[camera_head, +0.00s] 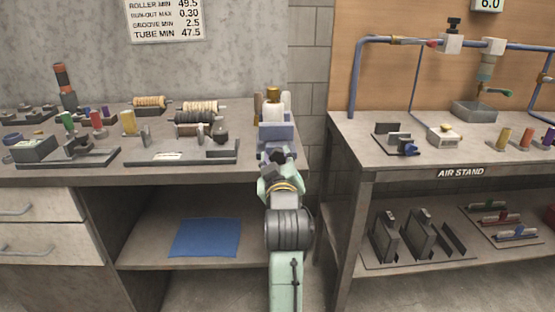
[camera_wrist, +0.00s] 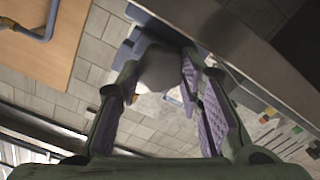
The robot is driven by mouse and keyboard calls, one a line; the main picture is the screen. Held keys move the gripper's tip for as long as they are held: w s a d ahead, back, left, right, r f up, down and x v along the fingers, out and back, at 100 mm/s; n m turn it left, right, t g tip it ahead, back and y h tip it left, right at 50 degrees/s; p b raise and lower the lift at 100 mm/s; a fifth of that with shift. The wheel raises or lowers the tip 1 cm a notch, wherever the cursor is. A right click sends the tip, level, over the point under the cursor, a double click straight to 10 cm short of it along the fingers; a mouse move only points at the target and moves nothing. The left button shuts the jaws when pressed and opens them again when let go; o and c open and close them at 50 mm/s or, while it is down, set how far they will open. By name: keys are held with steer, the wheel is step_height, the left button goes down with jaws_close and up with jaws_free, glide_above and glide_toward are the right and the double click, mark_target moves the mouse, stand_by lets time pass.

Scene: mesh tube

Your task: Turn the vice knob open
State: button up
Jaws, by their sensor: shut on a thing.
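The blue-grey vice (camera_head: 276,135) is at the right end of the left bench's front edge. In the wrist view its blue body (camera_wrist: 143,40) lies behind a rounded grey knob (camera_wrist: 160,70). My gripper (camera_head: 277,158) is at the front of the vice, with my arm reaching up from below. In the wrist view my gripper (camera_wrist: 160,80) has its fingers on both sides of the knob and is shut on it. The knob is hidden behind my gripper in the head view. I cannot tell how far the knob is turned.
A bottle with a brown cap (camera_head: 273,105) stands behind the vice. The left bench (camera_head: 190,175) carries rollers, fixtures and small coloured parts. A blue mat (camera_head: 206,238) lies on its lower shelf. The air stand (camera_head: 385,168) is close on the right, across a narrow gap.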

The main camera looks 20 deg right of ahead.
stand_by(0.3)
steer(key=o, duration=1.2)
steer(key=shift+c, duration=0.2)
steer(key=m, duration=0.8)
steer(key=shift+d+b, duration=0.15)
steer(key=shift+b, duration=0.25)
steer(key=b+v, duration=0.6)
steer(key=v, duration=0.2)
steer(key=shift+s+f+m, duration=0.25)
steer(key=shift+s+m, duration=0.05)
steer(key=shift+m, duration=0.1)
